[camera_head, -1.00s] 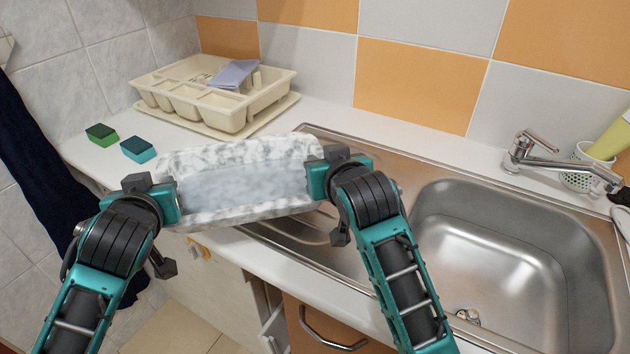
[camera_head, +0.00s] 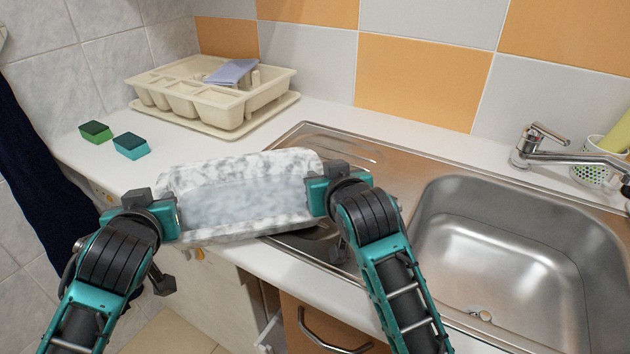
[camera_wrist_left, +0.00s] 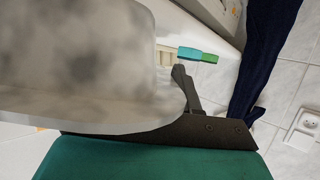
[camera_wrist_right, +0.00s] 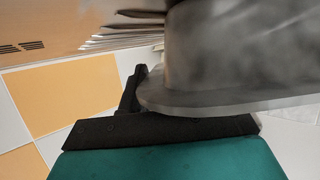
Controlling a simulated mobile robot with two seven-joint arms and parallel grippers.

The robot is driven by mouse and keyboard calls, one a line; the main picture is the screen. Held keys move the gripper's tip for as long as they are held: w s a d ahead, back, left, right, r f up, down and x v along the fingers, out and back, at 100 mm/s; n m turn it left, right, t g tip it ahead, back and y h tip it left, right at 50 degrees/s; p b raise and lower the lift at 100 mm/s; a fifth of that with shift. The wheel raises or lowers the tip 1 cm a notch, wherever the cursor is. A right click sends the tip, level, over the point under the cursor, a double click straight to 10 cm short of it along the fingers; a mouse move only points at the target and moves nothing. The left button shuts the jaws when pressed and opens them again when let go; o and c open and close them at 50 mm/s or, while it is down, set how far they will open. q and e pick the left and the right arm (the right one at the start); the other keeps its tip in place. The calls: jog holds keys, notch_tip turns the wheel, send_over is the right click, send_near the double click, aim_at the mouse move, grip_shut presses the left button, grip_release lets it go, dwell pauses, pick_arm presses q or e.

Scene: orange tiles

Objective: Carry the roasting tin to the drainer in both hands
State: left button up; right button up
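The roasting tin (camera_head: 240,205) is a mottled grey-white, shallow pan with sloping sides, held above the front of the counter. My left gripper (camera_head: 172,212) is shut on its left end and my right gripper (camera_head: 312,194) on its right end. Its rim and wall fill much of the left wrist view (camera_wrist_left: 80,60) and the right wrist view (camera_wrist_right: 230,50), against the dark fingers. A cream rack with compartments, probably the drainer (camera_head: 228,108), stands at the back left, with a folded lilac cloth (camera_head: 232,72) on it. The sink's ridged draining board (camera_head: 335,150) lies behind and right of the tin.
A green sponge (camera_head: 96,132) and a teal sponge (camera_head: 131,146) lie on the counter left of the tin. The steel sink bowl (camera_head: 500,240) and tap (camera_head: 560,152) are at the right. Bare white counter (camera_head: 185,140) lies between the tin and the rack.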

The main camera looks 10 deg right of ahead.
pick_arm(q)
jog(key=o, duration=0.4)
pick_arm(e)
jog(key=o, duration=0.5)
jog(key=shift+a, duration=0.2)
jog(key=shift+c, duration=0.2)
pick_arm(q)
jog(key=shift+o, duration=0.2)
jog(key=shift+r, duration=0.15)
pick_arm(e)
jog(key=shift+r, duration=0.15)
